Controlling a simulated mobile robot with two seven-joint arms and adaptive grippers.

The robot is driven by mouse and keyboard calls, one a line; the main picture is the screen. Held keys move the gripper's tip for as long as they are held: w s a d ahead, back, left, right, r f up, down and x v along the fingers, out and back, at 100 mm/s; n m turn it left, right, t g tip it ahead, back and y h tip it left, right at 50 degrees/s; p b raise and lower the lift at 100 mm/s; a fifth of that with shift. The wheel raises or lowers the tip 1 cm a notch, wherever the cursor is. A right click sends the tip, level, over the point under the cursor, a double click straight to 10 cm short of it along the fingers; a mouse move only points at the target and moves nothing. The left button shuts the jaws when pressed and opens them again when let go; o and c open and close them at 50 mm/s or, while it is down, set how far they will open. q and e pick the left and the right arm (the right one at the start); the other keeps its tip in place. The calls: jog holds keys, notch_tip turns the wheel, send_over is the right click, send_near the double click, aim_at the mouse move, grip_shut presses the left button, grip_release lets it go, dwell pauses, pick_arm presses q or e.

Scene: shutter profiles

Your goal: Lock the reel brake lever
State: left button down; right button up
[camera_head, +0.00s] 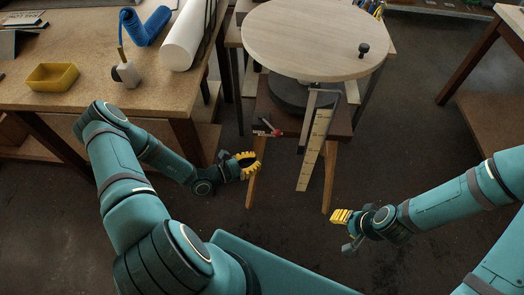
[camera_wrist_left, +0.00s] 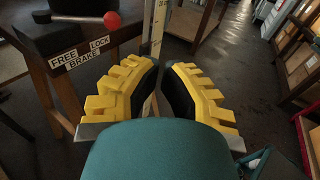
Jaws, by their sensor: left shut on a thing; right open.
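The reel brake lever shows in the left wrist view as a thin rod with a red ball knob (camera_wrist_left: 112,20). Its knob is above and right of the LOCK label (camera_wrist_left: 99,45); the FREE label (camera_wrist_left: 64,60) is further left. The knob (camera_head: 277,133) also shows in the head view, at the front left of the reel stand. My left gripper (camera_head: 257,164) is below the lever, apart from it. Its yellow fingers (camera_wrist_left: 162,68) are drawn in to a narrow gap; what they hold cannot be made out. My right gripper (camera_head: 335,216) is open, right of the stand.
The stand (camera_head: 340,126) carries a round wooden disc (camera_head: 312,38) with a black knob. A scale strip (camera_head: 314,150) hangs at its front. A workbench (camera_head: 105,85) at left holds a yellow bin (camera_head: 52,78) and a white roll (camera_head: 186,38).

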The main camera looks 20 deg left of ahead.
pick_arm(q)
jog(key=shift+s, duration=0.9)
jog(key=s+d+m+g+y, duration=0.6)
jog(key=s+d+m+g, duration=0.65)
jog(key=m, duration=0.85)
jog(key=w+r+m, duration=0.2)
jog(key=w+m, duration=0.1)
jog(key=w+m+t+y, duration=0.1)
jog(key=m, duration=0.1)
jog(key=shift+w+d+r, duration=0.15)
jog(key=shift+d+r, duration=0.25)
